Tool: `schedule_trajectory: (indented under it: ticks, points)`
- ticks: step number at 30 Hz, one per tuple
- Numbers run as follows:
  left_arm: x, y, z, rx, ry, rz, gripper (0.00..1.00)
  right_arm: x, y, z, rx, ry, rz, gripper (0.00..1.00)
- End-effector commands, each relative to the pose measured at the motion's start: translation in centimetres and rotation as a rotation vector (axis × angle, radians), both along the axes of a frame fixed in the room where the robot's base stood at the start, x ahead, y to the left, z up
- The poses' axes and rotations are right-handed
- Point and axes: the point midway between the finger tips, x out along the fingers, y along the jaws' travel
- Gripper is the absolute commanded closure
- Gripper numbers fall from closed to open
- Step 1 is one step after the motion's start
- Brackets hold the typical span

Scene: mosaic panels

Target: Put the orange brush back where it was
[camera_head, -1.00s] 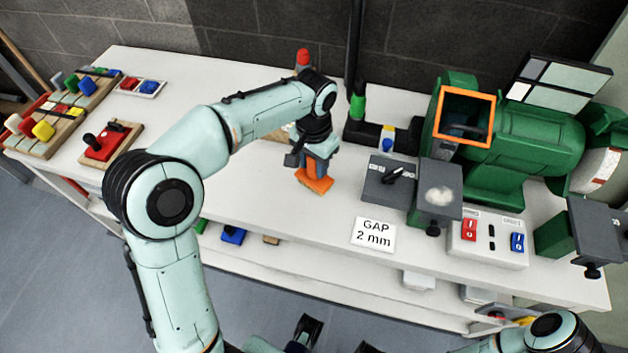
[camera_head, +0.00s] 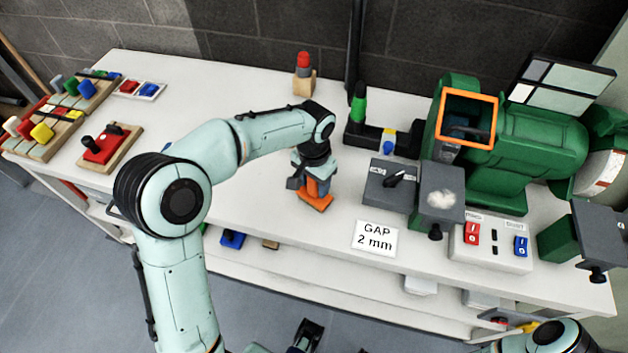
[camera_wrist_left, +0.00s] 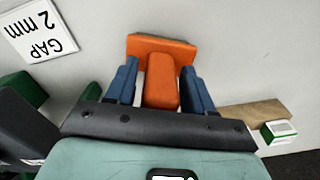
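The orange brush (camera_head: 316,201) stands upright on the white bench, its wide orange end down on the bench top. My left gripper (camera_head: 315,185) is lowered around its handle from above. In the left wrist view the orange brush (camera_wrist_left: 162,80) shows its handle between the two blue fingers of my left gripper (camera_wrist_left: 160,82). The fingers are parted, with a gap beside the handle on the left and little or none on the right.
A "GAP 2 mm" card (camera_head: 375,239) lies right of the brush. A green grinder (camera_head: 520,150) with an orange-framed guard and grey rests fills the right. A red-topped wooden block (camera_head: 304,78) stands behind. A wooden strip (camera_wrist_left: 252,114) shows in the wrist view.

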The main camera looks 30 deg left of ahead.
Motion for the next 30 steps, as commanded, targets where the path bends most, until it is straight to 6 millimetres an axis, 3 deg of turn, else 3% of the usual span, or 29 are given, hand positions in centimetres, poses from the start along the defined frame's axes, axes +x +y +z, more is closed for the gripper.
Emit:
schedule_trajectory:
  ticks: [9,13,24,30]
  points:
    - [0.0,0.0,0.2,0.000,-0.001,0.000,0.36,0.0,0.0,0.1,0.000,0.000,0.000,0.57]
    - [0.1,0.0,1.1,-0.001,-0.004,0.000,0.36,-0.1,0.0,0.3,0.001,0.003,0.001,0.57]
    - [0.1,-0.1,8.7,-0.001,-0.006,-0.001,0.36,0.0,0.0,1.5,0.001,0.009,0.003,0.57]
    - [0.0,0.0,11.6,0.000,-0.003,0.000,0.36,0.1,0.0,2.1,0.002,0.007,0.002,0.57]
